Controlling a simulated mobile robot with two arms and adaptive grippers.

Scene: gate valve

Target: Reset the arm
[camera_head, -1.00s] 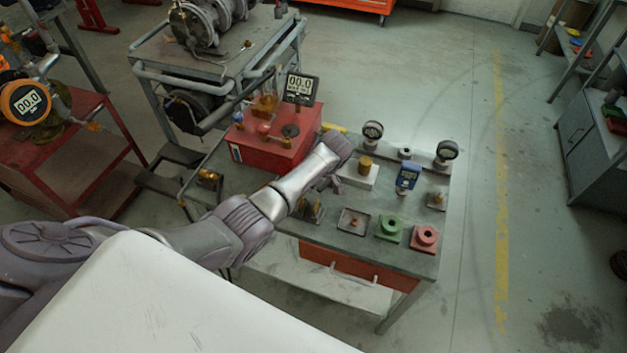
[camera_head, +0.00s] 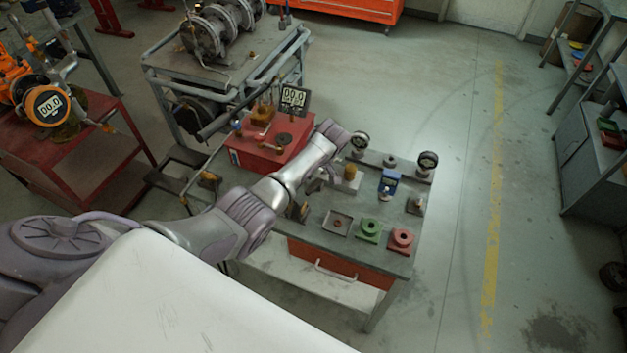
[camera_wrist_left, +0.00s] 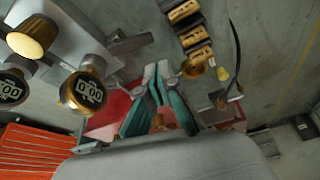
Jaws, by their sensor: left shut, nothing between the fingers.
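My left arm reaches in from the left in the head view, over the grey workbench (camera_head: 387,262). My left gripper (camera_head: 317,181) hangs below the wrist, mostly hidden by the arm, above the bench's left part near the red box (camera_head: 245,157). In the left wrist view its teal fingers (camera_wrist_left: 157,72) come together at the tips and hold nothing. My right gripper is not in view.
The bench holds gauges (camera_head: 427,160), a blue meter (camera_head: 389,181), a green flange (camera_head: 369,229), a red flange (camera_head: 401,239) and a shallow tray (camera_head: 338,222). A red cart (camera_head: 75,165) stands left, a pipe trolley (camera_head: 165,72) behind. The floor right of the bench is clear.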

